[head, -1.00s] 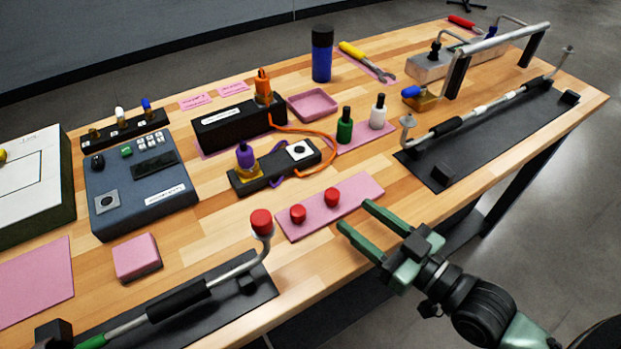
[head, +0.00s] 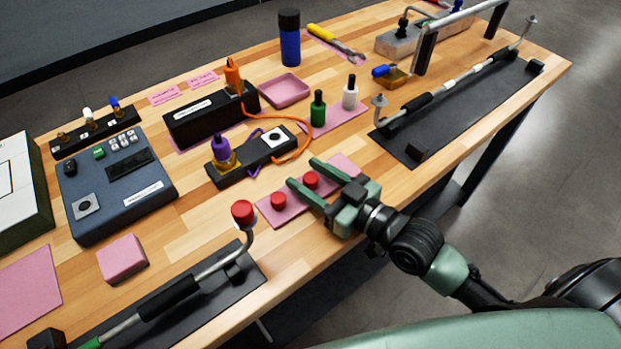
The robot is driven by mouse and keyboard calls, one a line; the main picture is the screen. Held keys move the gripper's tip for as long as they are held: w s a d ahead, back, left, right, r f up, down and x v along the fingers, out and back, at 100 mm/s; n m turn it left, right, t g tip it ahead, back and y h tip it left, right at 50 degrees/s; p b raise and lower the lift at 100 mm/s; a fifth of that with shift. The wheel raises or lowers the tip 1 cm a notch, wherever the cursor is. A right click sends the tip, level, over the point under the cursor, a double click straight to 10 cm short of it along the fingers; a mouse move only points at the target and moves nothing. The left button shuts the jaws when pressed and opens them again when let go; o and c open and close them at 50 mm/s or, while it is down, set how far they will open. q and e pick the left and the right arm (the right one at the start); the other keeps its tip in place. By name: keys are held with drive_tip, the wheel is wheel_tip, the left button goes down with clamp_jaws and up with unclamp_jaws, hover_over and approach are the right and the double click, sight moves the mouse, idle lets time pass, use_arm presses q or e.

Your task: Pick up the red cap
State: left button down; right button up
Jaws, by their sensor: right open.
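Two small red caps rest on a pink mat (head: 268,211) near the table's front edge: a left red cap (head: 278,200) and a right red cap (head: 311,180). A third, larger red cap (head: 242,211) sits on the upturned end of a metal rod to their left. My right gripper (head: 302,173) is open, its green fingers reaching over the mat. The right red cap shows between the two fingers. I cannot tell whether the fingers touch it or are above it. My left gripper is out of view.
A black block with a purple plug (head: 223,154) stands behind the mat. A rod stand (head: 225,300) lies at front left. Green (head: 318,109) and white (head: 349,93) bottles stand behind right, with another rod stand (head: 400,146) on the right.

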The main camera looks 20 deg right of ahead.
clamp_jaws()
idle(1.4)
